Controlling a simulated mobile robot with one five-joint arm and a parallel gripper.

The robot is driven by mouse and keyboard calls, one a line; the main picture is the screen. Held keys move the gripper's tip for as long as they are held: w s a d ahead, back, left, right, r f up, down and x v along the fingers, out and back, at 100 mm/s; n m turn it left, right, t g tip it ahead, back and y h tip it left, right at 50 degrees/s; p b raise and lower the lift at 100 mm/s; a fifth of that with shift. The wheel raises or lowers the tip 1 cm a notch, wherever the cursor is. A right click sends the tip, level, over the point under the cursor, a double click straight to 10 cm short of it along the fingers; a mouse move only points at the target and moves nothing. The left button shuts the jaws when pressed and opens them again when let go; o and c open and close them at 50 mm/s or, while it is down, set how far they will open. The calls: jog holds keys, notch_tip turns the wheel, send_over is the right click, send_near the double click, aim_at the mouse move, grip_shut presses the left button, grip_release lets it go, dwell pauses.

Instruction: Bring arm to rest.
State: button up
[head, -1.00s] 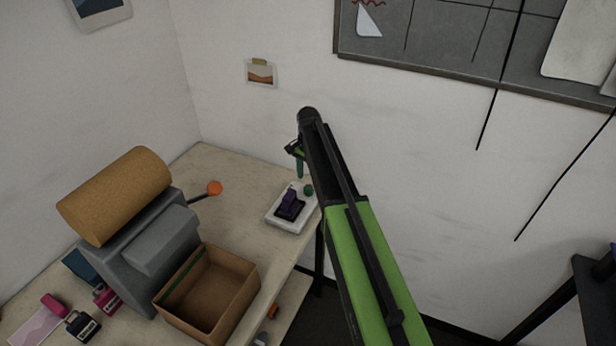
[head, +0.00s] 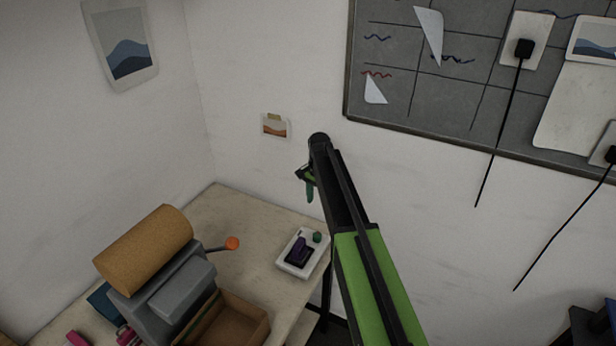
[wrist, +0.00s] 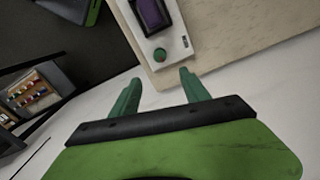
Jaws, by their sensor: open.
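My gripper (head: 309,187) hangs at the end of my green and black arm, above the right edge of the table near the back wall. In the wrist view its two green fingers (wrist: 160,90) are spread apart with nothing between them. Beyond the fingertips in that view lies a white tray-like device (wrist: 172,62) with a dark purple block (wrist: 152,14) and a round green knob (wrist: 159,55). In the head view the same device sits on the table just left of my arm, apart from the gripper.
The pale table (head: 215,215) also holds a grey machine (head: 182,292) with a cork roll (head: 145,248) and an orange-tipped lever (head: 232,243). An open cardboard box (head: 250,325) stands at the front. A grey board (head: 400,90) and black cables hang on the right wall.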

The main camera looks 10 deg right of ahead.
jog(key=s+f+b, duration=0.9)
jog(key=f+b, duration=0.2)
jog(key=s+f+n+b, duration=0.2)
jog(key=s+n, duration=0.2)
jog(key=s, duration=0.5)
jog(key=s+f+n+b, duration=0.3)
jog(key=s+n, duration=0.2)
jog(key=s, duration=0.4)
jog(key=shift+s+a+f+n, duration=0.2)
jog(key=shift+s+a+n, duration=0.1)
jog(key=shift+s+a, duration=0.1)
